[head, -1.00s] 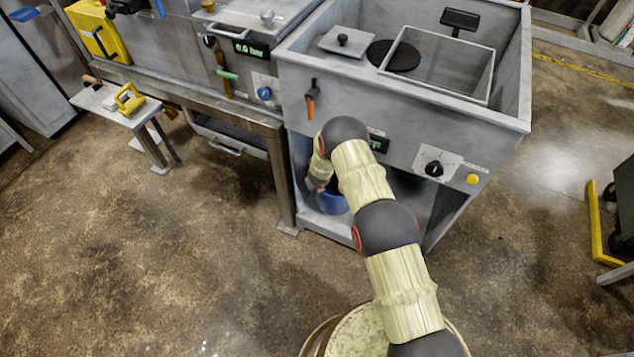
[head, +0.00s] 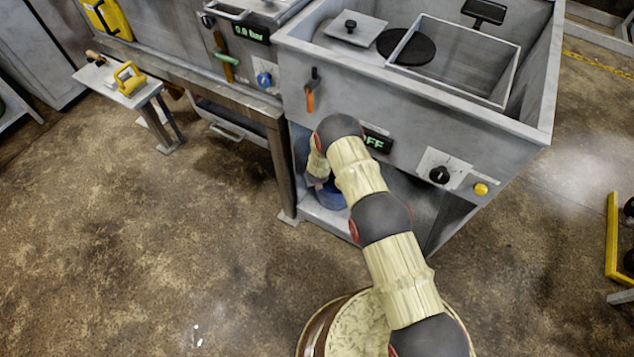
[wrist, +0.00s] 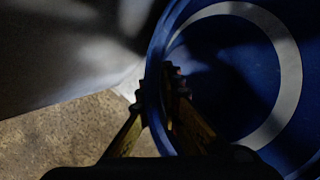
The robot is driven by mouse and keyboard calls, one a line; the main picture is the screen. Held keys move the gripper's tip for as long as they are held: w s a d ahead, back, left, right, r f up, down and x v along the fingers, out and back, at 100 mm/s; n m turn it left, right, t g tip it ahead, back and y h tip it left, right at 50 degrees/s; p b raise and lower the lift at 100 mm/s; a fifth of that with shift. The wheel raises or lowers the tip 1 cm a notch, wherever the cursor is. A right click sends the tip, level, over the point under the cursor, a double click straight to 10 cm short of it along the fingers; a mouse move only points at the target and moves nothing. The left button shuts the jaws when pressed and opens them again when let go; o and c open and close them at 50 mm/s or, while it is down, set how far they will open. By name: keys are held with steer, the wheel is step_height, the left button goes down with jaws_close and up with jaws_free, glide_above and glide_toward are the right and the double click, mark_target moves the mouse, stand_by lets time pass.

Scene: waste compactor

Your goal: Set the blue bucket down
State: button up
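The blue bucket (head: 331,198) is inside the open lower compartment of the grey machine, mostly hidden behind my arm in the head view. In the wrist view the bucket (wrist: 245,75) fills the right side, showing its inside and a pale ring. My gripper (wrist: 160,95) has one finger outside the bucket's wall and one inside, closed on the rim. In the head view my gripper is hidden by the arm. I cannot tell whether the bucket's base touches the compartment floor (head: 318,212).
The compartment's left post (head: 282,175) stands close beside my arm. The machine's front panel (head: 340,105), with an orange-handled lever (head: 310,92) and an OFF display, is above. A small stool (head: 112,90) stands at the left. The floor in front is open.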

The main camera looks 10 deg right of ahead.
steer(key=o, duration=0.5)
steer(key=shift+c, duration=0.2)
steer(key=shift+r, duration=0.1)
steer(key=p+v, duration=0.4)
steer(key=v, duration=0.8)
stand_by(0.3)
